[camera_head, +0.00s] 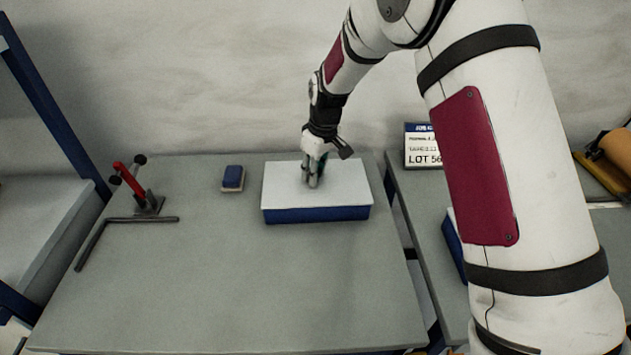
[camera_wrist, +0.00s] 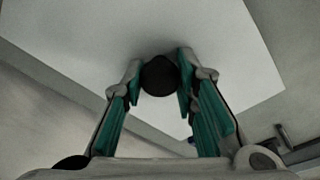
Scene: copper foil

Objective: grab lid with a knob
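The lid (camera_head: 342,182) is a flat white rectangle lying on a low blue box (camera_head: 318,214) near the back of the grey table. My gripper (camera_head: 312,182) points down at the lid's middle and hides the knob in the head view. In the wrist view the round black knob (camera_wrist: 160,80) sits between the two green-padded fingertips of my gripper (camera_wrist: 160,68). The fingers appear to touch the knob on both sides, with no clear gap. The white lid (camera_wrist: 215,35) fills much of the wrist view. It looks seated on the box, with no visible gap beneath.
A blue-and-tan block (camera_head: 233,178) lies left of the box. A red-handled clamp (camera_head: 135,185) and a dark L-shaped bar (camera_head: 128,220) are at the table's left. A LOT sign (camera_head: 422,146) stands on the right-hand table. The table's front is clear.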

